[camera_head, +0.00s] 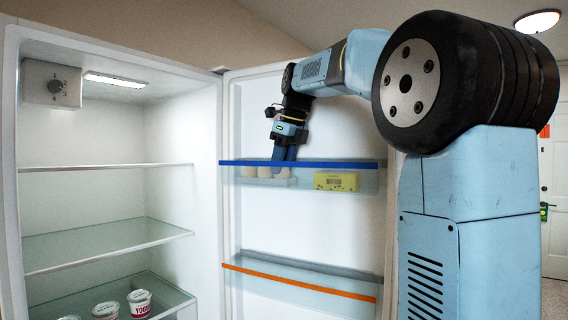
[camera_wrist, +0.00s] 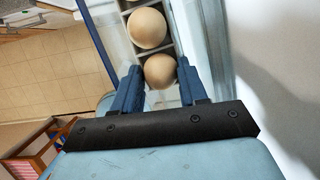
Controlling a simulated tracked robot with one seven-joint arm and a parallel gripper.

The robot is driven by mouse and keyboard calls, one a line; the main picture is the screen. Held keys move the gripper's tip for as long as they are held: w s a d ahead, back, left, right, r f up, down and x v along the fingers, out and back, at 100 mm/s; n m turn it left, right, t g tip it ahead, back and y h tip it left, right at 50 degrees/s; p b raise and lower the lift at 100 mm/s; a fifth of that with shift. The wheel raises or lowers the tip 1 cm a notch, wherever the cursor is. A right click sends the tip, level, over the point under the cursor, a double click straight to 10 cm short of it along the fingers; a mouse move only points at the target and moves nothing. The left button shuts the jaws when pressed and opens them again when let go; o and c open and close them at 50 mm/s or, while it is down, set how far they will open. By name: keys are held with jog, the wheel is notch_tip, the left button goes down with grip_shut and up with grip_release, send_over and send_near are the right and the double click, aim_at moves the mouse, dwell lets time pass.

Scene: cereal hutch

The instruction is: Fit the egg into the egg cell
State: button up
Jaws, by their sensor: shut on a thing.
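My gripper (camera_head: 285,154) reaches down over the blue-edged upper door shelf (camera_head: 350,163) of the open fridge. In the wrist view its two blue fingers (camera_wrist: 160,70) stand on either side of a light brown egg (camera_wrist: 160,71) and are shut on it. Another egg (camera_wrist: 147,28) sits just beyond it in a cell of the pale egg rack (camera_wrist: 168,48). In the head view eggs (camera_head: 264,171) show behind the shelf's clear front, left of and below my fingers. I cannot tell how deep the held egg sits in its cell.
A yellow butter box (camera_head: 336,181) stands on the same shelf, to the right. An orange-edged lower door shelf (camera_head: 300,284) looks empty. Yogurt cups (camera_head: 139,303) stand low inside the fridge at left, under mostly bare glass shelves (camera_head: 105,241).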

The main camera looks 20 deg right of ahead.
jog(key=o, duration=0.8)
jog(key=shift+o, duration=0.2)
jog(key=shift+r, duration=0.1)
jog(key=v, duration=1.3)
jog(key=shift+r, duration=0.2)
jog(key=shift+s, duration=0.1)
